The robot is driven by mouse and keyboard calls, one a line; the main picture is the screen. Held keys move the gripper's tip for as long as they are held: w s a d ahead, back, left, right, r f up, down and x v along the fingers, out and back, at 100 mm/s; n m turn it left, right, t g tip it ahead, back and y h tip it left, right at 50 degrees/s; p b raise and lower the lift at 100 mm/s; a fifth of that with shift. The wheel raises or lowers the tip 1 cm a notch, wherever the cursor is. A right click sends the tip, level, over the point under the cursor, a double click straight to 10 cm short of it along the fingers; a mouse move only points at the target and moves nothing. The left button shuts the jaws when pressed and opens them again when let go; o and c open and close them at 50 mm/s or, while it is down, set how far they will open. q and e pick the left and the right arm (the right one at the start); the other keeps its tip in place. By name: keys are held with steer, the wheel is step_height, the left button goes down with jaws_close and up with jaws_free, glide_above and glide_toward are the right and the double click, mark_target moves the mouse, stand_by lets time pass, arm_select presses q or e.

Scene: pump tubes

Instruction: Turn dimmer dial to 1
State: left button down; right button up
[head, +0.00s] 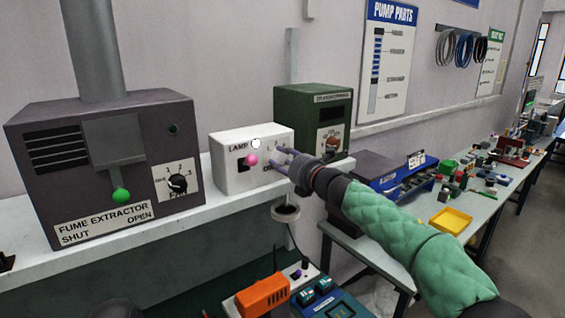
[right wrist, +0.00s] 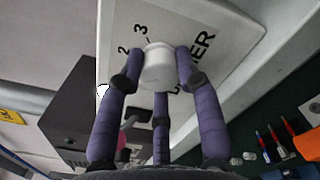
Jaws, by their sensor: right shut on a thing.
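The white lamp box (head: 232,178) stands on the shelf, with a pink-knobbed switch (head: 251,159) on its front. My right gripper (head: 284,158) reaches the right part of that front and hides the dial there in the head view. In the right wrist view, the white dimmer dial (right wrist: 158,68) sits between the purple fingers of my right gripper (right wrist: 160,82), which are shut around it. The numerals 2 and 3 and part of a label show on the panel beside it. The dial's pointer direction cannot be made out. My left gripper is not in view.
A dark fume extractor box (head: 100,165) with a green-knobbed lever and a fan dial stands to the left. A green box (head: 312,112) stands close behind on the right. An orange tool (head: 262,296) lies below. A cluttered bench (head: 400,235) runs right.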

steer(key=shift+f+n, duration=0.1)
steer(key=shift+n, duration=0.5)
steer(key=o, duration=1.1)
steer(key=shift+o, duration=0.2)
steer(key=shift+s+d, duration=0.2)
steer(key=v, duration=1.1)
steer(key=shift+s, duration=0.2)
steer(key=shift+d, duration=0.1)
